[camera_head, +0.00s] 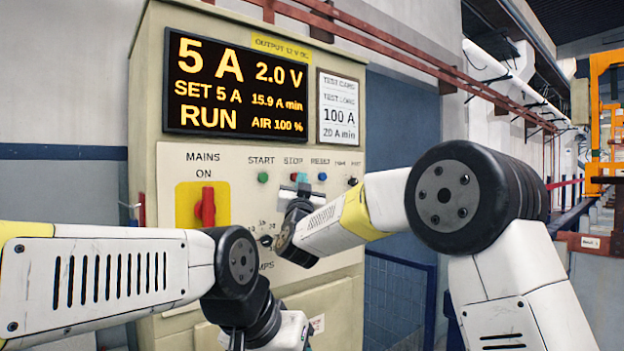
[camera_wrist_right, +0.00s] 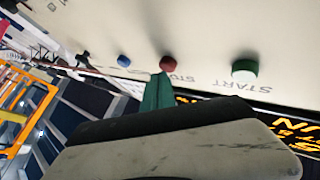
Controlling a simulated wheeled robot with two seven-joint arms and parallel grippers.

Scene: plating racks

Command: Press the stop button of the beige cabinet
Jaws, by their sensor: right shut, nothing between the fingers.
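The beige cabinet (camera_head: 155,110) stands ahead, its display (camera_head: 236,85) reading RUN. The red stop button (camera_head: 293,177) sits under the STOP label, partly hidden by my right gripper (camera_head: 302,180). In the right wrist view the stop button (camera_wrist_right: 168,63) is seen right at the tip of the green fingers of my right gripper (camera_wrist_right: 158,92). The fingers are shut and empty. I cannot tell whether they touch the button or stop just short. My left arm reaches in low; its wrist shows near the bottom edge, but its fingers are not clearly visible.
The green start button (camera_head: 263,177) is left of stop, the blue reset button (camera_head: 322,176) right of it. A red mains switch (camera_head: 205,206) on a yellow plate sits lower left. My left forearm is in front of the cabinet's lower part.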

